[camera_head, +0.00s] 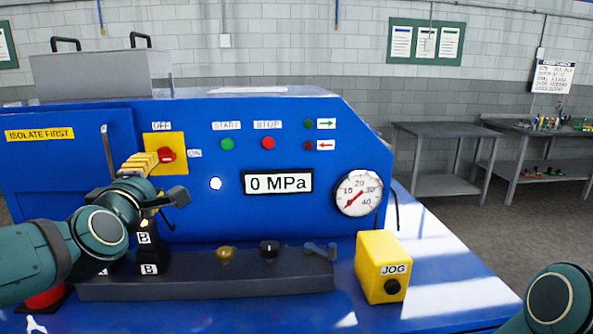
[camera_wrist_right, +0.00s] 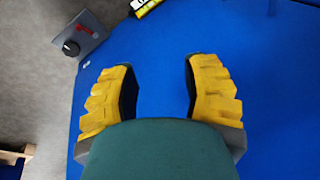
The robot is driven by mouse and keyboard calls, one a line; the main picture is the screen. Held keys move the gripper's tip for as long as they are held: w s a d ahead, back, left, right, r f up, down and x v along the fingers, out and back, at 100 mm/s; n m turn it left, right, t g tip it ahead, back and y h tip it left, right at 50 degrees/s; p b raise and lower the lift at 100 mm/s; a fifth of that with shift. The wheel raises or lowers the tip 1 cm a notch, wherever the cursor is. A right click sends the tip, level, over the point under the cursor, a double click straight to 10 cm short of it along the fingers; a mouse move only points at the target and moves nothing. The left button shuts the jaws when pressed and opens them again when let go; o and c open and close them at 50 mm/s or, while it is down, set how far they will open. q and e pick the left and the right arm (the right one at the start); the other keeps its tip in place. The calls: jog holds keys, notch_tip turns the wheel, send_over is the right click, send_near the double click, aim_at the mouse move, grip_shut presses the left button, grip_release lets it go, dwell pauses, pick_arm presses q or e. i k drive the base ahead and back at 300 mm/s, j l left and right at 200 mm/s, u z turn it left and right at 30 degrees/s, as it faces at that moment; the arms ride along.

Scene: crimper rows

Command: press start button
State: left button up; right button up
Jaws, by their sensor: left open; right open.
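The green START button (camera_head: 227,144) is on the blue machine's front panel, under its START label. The red STOP button (camera_head: 267,143) is to its right. My left gripper (camera_head: 150,165) is to the left of the START button, with its yellow fingers in front of the panel by the red rotary switch (camera_head: 167,155). Whether it touches the switch I cannot tell. In the right wrist view my right gripper (camera_wrist_right: 160,85) is open and empty, over a blue surface (camera_wrist_right: 270,70). In the head view only part of my right arm shows, at the lower right.
The display (camera_head: 278,183) reads 0 MPa, beside a round gauge (camera_head: 358,193). A white lamp (camera_head: 215,184) glows under the START button. A yellow JOG box (camera_head: 383,266) stands at the front right. A dark rail (camera_head: 205,285) with dies lies along the front.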

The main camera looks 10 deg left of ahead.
aim_at(227, 143)
jog(key=k+l, duration=0.2)
jog(key=k, duration=0.3)
jog(key=k+l, duration=0.15)
jog(key=k, duration=0.3)
